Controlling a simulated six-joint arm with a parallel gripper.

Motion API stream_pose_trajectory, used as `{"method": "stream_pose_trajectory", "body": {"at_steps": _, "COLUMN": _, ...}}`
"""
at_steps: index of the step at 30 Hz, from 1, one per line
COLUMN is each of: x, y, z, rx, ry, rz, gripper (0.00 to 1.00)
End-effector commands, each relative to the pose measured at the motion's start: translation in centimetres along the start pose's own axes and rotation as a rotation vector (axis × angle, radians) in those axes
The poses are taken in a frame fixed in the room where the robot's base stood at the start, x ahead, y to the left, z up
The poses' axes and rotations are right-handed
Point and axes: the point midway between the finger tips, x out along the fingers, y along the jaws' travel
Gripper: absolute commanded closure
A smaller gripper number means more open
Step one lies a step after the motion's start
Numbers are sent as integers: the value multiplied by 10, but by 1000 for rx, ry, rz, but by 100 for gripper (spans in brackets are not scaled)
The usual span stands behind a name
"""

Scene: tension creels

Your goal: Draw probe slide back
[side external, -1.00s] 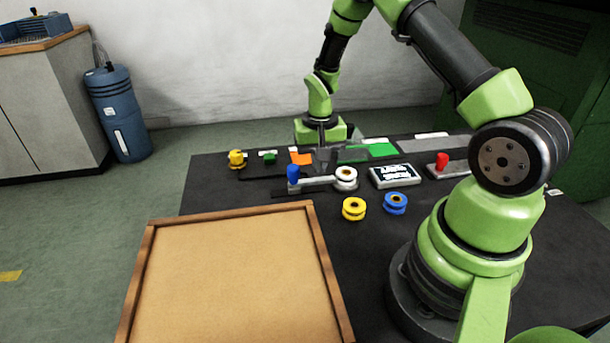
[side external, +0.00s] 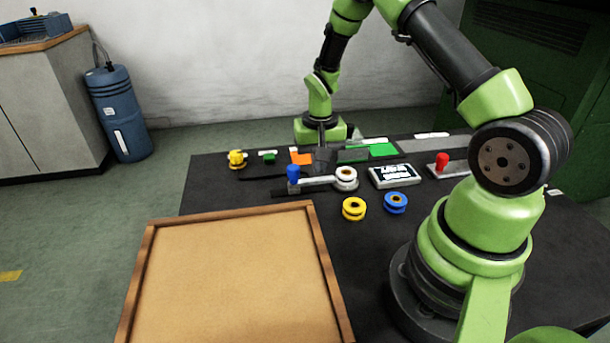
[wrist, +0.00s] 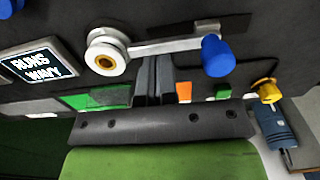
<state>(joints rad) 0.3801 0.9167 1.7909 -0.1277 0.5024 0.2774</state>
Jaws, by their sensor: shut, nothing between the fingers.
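No part is clearly marked as the probe slide, and I cannot tell which one it is. A grey arm with a blue knob (side external: 293,174) at one end and a white roller (side external: 346,178) at the other lies on the dark bench. The wrist view shows the blue knob (wrist: 217,56) and white roller (wrist: 105,52) close to my fingers. A red knob (side external: 442,160) stands on a grey base at right. A yellow knob (side external: 236,158) stands at the far left. My gripper (side external: 325,166) is shut and empty, pointing down just behind the grey arm. Its fingers partly hide the strip behind.
A display (side external: 394,175) reading "RUNS WAVY" in the wrist view sits right of the white roller. Yellow (side external: 354,209) and blue (side external: 396,203) spools stand in front. Orange (side external: 300,158) and green (side external: 383,150) patches lie behind. An empty wooden tray (side external: 235,280) fills the front left.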

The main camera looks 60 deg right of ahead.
Motion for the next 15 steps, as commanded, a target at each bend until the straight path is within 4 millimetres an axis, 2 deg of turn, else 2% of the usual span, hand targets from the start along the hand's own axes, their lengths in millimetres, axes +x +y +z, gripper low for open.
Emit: {"method": "stream_pose_trajectory", "body": {"at_steps": 15, "x": 0, "y": -6, "z": 0, "rx": -1, "ry": 0, "rz": 0, "gripper": 100}}
